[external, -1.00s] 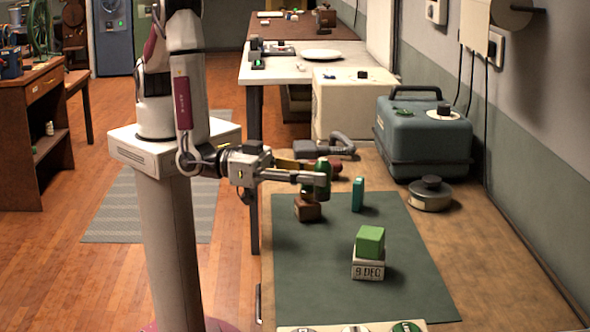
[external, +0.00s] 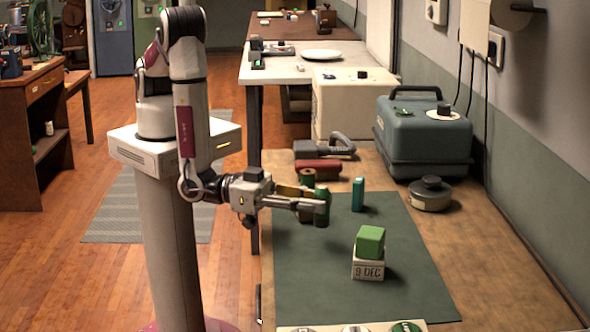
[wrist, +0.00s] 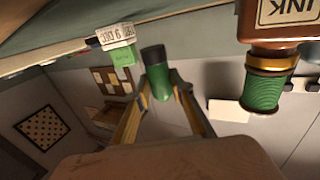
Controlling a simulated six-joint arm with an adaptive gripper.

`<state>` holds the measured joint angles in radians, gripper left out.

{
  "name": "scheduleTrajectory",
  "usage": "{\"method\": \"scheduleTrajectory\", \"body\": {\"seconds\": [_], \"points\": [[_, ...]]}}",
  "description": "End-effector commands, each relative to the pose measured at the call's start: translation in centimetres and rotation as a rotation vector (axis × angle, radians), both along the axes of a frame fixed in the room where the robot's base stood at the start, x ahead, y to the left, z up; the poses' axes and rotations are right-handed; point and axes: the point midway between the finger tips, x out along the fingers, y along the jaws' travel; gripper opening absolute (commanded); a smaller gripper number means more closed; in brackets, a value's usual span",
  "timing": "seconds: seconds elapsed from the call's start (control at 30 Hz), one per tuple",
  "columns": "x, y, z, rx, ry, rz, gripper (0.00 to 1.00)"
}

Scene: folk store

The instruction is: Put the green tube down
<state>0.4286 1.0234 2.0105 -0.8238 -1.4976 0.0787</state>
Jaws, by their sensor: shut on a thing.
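The green tube (external: 321,219) stands roughly upright in my gripper (external: 318,205), over the left part of the dark green mat (external: 300,285). In the wrist view the tube (wrist: 159,83) sits between the two fingers of my gripper (wrist: 161,92), with its dark end pointing toward the mat. My gripper is shut on it. The tube's lower end is at or close to the mat; I cannot tell whether it touches.
A brown ink bottle (wrist: 274,25) with a green spool (wrist: 262,92) on it stands close beside the tube. A teal box (external: 358,194) stands right of it. A green block (external: 370,242) sits on a white date block (external: 367,268). The mat's front left is clear.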

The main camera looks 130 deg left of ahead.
Motion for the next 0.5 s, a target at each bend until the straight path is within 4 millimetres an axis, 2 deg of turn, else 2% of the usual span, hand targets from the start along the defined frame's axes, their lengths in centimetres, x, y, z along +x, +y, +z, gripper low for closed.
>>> {"method": "scheduleTrajectory", "body": {"seconds": [0.27,0.5], "points": [[0.0,0.0,0.0,0.000,0.000,0.000,0.10],[0.0,0.0,-1.5,0.002,0.001,0.000,0.10]]}}
